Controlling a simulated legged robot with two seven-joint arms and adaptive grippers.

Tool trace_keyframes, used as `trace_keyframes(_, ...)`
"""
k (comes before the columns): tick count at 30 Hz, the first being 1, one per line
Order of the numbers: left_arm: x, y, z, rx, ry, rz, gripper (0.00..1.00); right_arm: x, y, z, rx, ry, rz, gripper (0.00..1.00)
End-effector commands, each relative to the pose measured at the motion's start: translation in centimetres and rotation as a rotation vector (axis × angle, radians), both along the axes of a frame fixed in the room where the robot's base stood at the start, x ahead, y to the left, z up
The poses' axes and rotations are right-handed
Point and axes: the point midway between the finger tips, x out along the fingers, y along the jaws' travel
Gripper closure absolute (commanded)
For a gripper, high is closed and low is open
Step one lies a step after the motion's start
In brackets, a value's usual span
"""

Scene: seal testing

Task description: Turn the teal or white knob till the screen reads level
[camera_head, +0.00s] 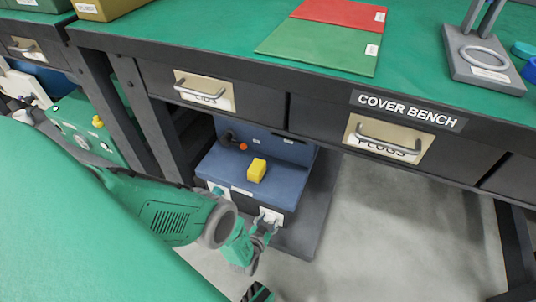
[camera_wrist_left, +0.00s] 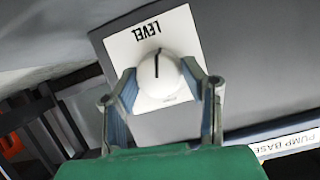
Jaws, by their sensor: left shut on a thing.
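The blue pump base (camera_head: 230,178) stands under the bench. On its front are a teal knob (camera_head: 217,189) at the left and a white knob, which shows best in the left wrist view (camera_wrist_left: 157,72). The white knob has a black pointer line and sits on a white plate marked LEVEL (camera_wrist_left: 142,37), lettering upside down there. My left gripper (camera_head: 268,226) is shut on the white knob, one finger on each side; its fingers also show in the wrist view (camera_wrist_left: 163,97). I cannot make out a screen reading. A dark piece at the bottom edge may be my right gripper.
A yellow block (camera_head: 256,170) sits on the pump base. The cover bench (camera_head: 215,45) overhangs it, with drawers along its front edge. Bench legs stand at the left, beside another green unit (camera_head: 95,135). The grey floor (camera_head: 400,230) at the right is clear.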

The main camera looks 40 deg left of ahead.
Motion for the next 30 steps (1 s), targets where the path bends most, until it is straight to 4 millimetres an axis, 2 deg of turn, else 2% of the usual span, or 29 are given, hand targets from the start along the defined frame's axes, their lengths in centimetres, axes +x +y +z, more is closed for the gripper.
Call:
trace_keyframes(1, 0.07, -0.5, -0.1, 0.027, 0.01, -0.007, 0.91, -0.01, 0.0, -0.04, 0.0, 0.0, 0.0, 0.6)
trace_keyframes(12, 0.08, -0.65, -0.17, 0.218, 0.058, -0.009, 0.91, -0.01, 0.0, -0.06, 0.0, 0.0, 0.0, 0.6)
trace_keyframes(30, 0.14, -0.83, -0.18, 0.263, 0.07, -0.013, 0.91, -0.02, 0.0, -0.07, 0.0, 0.0, 0.0, 0.6)
